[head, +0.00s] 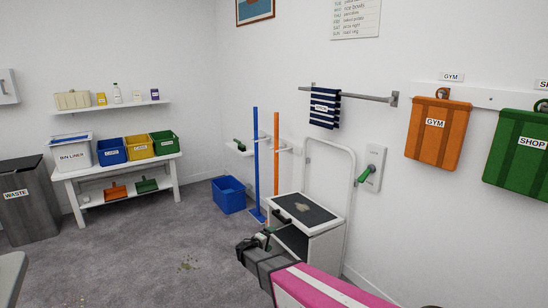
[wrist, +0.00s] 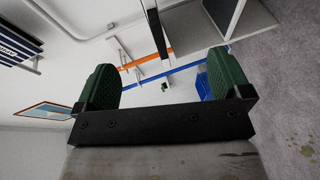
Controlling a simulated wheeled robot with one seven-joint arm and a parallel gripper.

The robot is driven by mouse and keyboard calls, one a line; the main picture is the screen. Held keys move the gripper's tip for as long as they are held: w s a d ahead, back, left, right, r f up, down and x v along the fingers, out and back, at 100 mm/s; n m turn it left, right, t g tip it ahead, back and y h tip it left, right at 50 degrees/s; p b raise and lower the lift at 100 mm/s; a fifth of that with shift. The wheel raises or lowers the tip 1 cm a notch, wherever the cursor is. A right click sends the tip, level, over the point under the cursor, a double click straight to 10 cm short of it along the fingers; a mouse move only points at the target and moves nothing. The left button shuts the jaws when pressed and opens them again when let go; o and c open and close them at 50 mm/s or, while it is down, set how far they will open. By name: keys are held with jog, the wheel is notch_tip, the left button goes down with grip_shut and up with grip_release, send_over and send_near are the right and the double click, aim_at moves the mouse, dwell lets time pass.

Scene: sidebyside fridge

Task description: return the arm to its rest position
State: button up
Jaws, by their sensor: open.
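My arm, with a pink and white link, reaches in from the bottom right of the head view. My gripper (head: 256,239) is at its end, in front of the low white cabinet (head: 322,222) with a dark top. In the wrist view my gripper (wrist: 164,82) shows two green padded fingers spread wide apart with nothing between them. The wrist picture is turned on its side. The rest of my arm is mostly out of view.
A blue bin (head: 229,196) stands on the floor beside a blue pole (head: 255,160) and an orange pole (head: 277,150). A green-handled lever (head: 365,174) is on the right wall. A white bench (head: 118,170) holds tubs. The grey floor (head: 150,245) at left is mostly clear.

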jog(key=s+d+r+m+g+y, duration=0.1)
jog(key=s+d+m+g, duration=0.25)
jog(key=s+d, duration=0.45)
jog(key=s+d+r+m+g+y, duration=0.1)
jog(key=s+d+m+g, duration=0.3)
jog(key=d, duration=0.6)
jog(key=s+d+r+m+g+y, duration=0.1)
jog(key=s+r+g+y, duration=0.1)
jog(key=s, duration=0.5)
jog(key=s+d+r+m+g+y, duration=0.1)
jog(key=s+d+r+g+y, duration=0.1)
jog(key=s+y, duration=0.3)
jog(key=shift+s+r+g, duration=0.35)
jog(key=shift+s+r, duration=0.15)
jog(key=shift+s, duration=0.7)
